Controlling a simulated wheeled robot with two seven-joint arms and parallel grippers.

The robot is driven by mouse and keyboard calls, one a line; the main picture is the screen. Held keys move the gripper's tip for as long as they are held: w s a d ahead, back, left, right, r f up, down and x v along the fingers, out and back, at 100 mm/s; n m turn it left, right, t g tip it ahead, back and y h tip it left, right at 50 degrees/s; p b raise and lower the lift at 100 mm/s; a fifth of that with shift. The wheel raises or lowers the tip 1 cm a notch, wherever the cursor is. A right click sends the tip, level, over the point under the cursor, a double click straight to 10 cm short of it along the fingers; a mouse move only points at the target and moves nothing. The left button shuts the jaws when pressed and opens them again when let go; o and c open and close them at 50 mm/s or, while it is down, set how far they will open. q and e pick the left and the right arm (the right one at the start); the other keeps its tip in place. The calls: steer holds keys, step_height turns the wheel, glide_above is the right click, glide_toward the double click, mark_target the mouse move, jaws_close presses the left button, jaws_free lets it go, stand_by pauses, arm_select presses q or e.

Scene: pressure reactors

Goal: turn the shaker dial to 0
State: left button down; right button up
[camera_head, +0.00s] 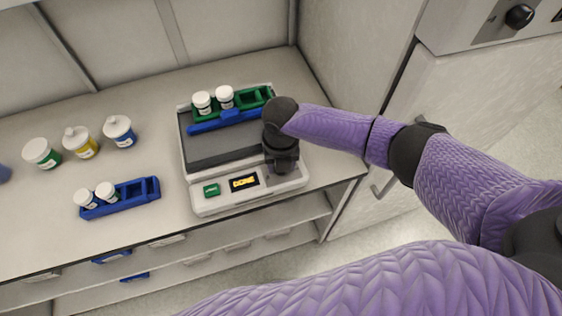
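The shaker (207,151) is a white box with a dark platform, standing on the bench. Its front panel has a green button (211,190) and a small display (244,181) with yellow letters that seem to read DONE. My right gripper (284,168) points down at the right end of the front panel, over the spot where the dial appears to be. The dial is hidden behind the gripper, so its setting cannot be read. Whether the fingers are open or shut on the dial does not show. My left gripper is out of view.
A green rack (250,97) with two white-capped vials sits on the shaker behind a blue bar (226,121). To the left are a blue rack (130,196) with two vials and several capped jars (80,143). A cabinet (470,125) stands at the right.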

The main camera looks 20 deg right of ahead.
step_height(320, 180, up, 10)
steer(key=p, duration=0.2)
steer(key=shift+p, duration=0.3)
steer(key=shift+a, duration=0.1)
